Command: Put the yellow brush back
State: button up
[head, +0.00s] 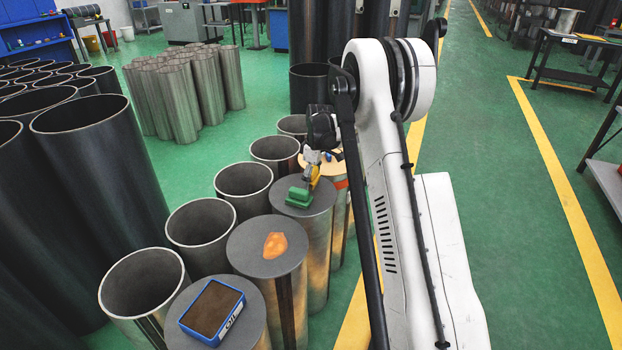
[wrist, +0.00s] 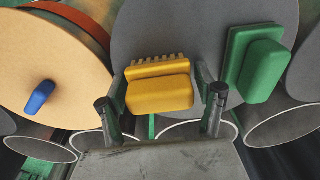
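The yellow brush (wrist: 160,92) is between the two fingers of my gripper (wrist: 160,88) in the wrist view, with its bristles along the upper side. The fingers close in on its two ends. In the head view the yellow brush (head: 315,176) shows as a small patch beside my gripper (head: 311,170), over the grey top of a cylinder (head: 312,203). My gripper partly hides it there. I cannot tell whether the brush touches that top. A green brush (head: 299,197) lies on the same top, and it is right of the yellow brush in the wrist view (wrist: 258,68).
A tan-topped cylinder (wrist: 55,70) with a blue object (wrist: 40,97) adjoins. Nearer stand a grey top with an orange patch (head: 275,245) and one with a blue-rimmed brown tray (head: 212,311). Open hollow cylinders (head: 200,222) line the left side.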

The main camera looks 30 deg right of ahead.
aim_at(315, 170)
jog(key=shift+o, duration=0.3)
jog(key=shift+r, duration=0.15)
jog(key=r+p, duration=0.1)
jog(key=r, duration=0.3)
jog(key=r+p, duration=0.1)
jog(key=r, duration=0.3)
jog(key=s+r+p, duration=0.1)
jog(key=r, duration=0.3)
jog(key=shift+d, duration=0.4)
jog(key=s+a+r+m+t, duration=0.3)
jog(key=s+a+r+m, duration=0.1)
jog(key=s+a+r, duration=1.15)
jog(key=s+a+f+m+t, duration=0.1)
jog(key=s+a+m, duration=0.1)
jog(key=s, duration=1)
jog(key=s+a+f+m+t, duration=0.1)
jog(key=s+a, duration=0.4)
jog(key=s, duration=0.8)
jog(key=shift+a+m+t+h, duration=0.3)
jog(key=shift+m+t+h, duration=0.1)
jog(key=shift+t, duration=0.2)
notch_tip(315, 170, up, 9)
jog(key=p, duration=0.9)
